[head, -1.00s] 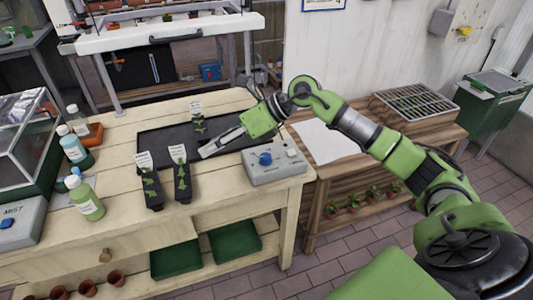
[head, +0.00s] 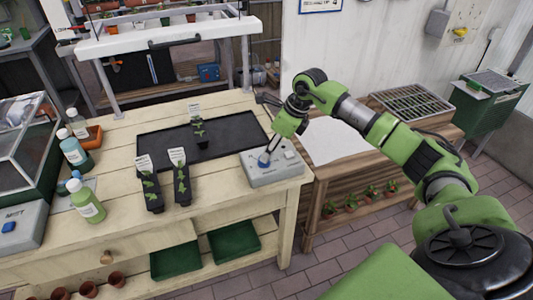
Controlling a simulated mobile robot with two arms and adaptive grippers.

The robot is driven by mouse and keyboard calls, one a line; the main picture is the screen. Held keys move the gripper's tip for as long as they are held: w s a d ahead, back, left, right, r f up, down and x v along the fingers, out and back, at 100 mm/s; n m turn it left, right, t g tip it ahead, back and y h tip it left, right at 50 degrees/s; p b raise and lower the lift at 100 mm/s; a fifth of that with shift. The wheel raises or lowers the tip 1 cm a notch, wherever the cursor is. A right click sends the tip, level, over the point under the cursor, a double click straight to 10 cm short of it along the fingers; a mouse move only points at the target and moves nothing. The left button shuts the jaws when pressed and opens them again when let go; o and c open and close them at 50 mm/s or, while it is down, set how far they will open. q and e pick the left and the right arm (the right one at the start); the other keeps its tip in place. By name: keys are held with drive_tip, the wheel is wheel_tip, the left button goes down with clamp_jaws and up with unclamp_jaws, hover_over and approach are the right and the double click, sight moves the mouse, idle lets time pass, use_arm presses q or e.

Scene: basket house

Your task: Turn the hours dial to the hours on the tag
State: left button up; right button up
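The hours dial is a blue knob (head: 263,160) on a grey control box (head: 275,177) at the right end of the wooden bench. My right gripper (head: 267,153) points down at the knob, its fingertips at or just above it. Whether the fingers touch or grip the knob is too small to tell. White tags stand in black pots with seedlings: two pots (head: 150,187) (head: 181,180) at the front and one (head: 201,135) on the black tray. The tag writing is not legible. My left gripper is not in view.
The black tray (head: 165,150) lies behind the front pots. Several bottles (head: 87,203) and a grey box marked MIST (head: 22,222) stand at the left. A lower slatted bench (head: 372,153) with a white sheet adjoins at the right. The bench front is clear.

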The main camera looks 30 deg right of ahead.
drive_tip(key=shift+x, duration=2)
drive_tip(key=shift+a, duration=0.1)
drive_tip(key=c, duration=1.1)
